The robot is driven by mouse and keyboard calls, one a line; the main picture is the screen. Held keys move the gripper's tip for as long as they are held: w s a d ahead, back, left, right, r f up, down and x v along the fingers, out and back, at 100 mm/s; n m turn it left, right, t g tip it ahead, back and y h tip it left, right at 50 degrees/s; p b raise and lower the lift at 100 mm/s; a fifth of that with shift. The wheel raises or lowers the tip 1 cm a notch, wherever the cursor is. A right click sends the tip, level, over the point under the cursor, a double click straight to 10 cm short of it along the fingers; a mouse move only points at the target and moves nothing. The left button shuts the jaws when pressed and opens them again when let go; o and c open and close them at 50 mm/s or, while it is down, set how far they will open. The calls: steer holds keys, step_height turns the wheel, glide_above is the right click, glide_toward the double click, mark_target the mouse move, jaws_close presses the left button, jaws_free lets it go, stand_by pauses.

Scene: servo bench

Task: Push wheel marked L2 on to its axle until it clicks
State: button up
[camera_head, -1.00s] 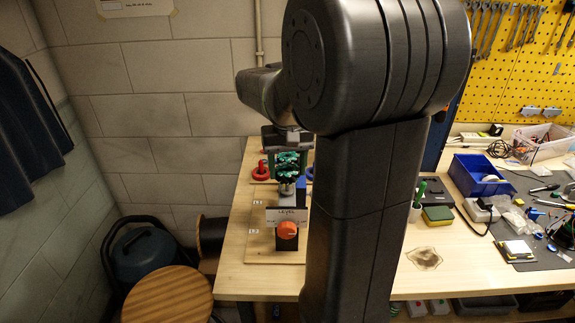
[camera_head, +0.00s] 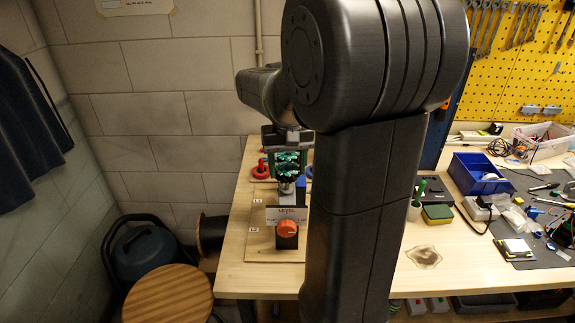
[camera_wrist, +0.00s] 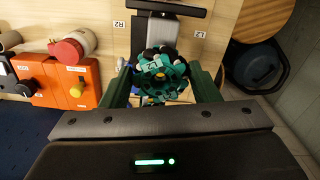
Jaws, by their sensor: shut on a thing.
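A teal and black roller wheel (camera_wrist: 155,74) sits between the two green fingers of my gripper (camera_wrist: 160,95) in the wrist view. A small white label on the wheel is too small to read surely. The gripper is shut on the wheel. In the head view the wheel (camera_head: 288,162) shows under my gripper (camera_head: 289,152), above a grey metal part and the dark body with the LEVEL plate (camera_head: 287,214).
An orange knob (camera_head: 291,228) is on the body's front. An orange box (camera_wrist: 68,83) and a red button (camera_wrist: 68,51) are beside the board. A blue bin (camera_head: 478,174) stands farther right, and the wooden stool (camera_head: 167,296) at lower left.

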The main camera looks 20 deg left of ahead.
steer(key=shift+f+b, duration=0.5)
steer(key=shift+f, duration=0.45)
steer(key=shift+f, duration=0.1)
steer(key=shift+f+b, duration=0.45)
steer(key=shift+f, duration=0.25)
steer(key=shift+f, duration=0.35)
stand_by(0.6)
steer(key=o, duration=1.2)
steer(key=shift+c, duration=0.2)
steer(key=shift+r, duration=0.15)
steer(key=shift+c, duration=0.4)
steer(key=shift+r+p, duration=2)
steer(key=shift+r, duration=0.4)
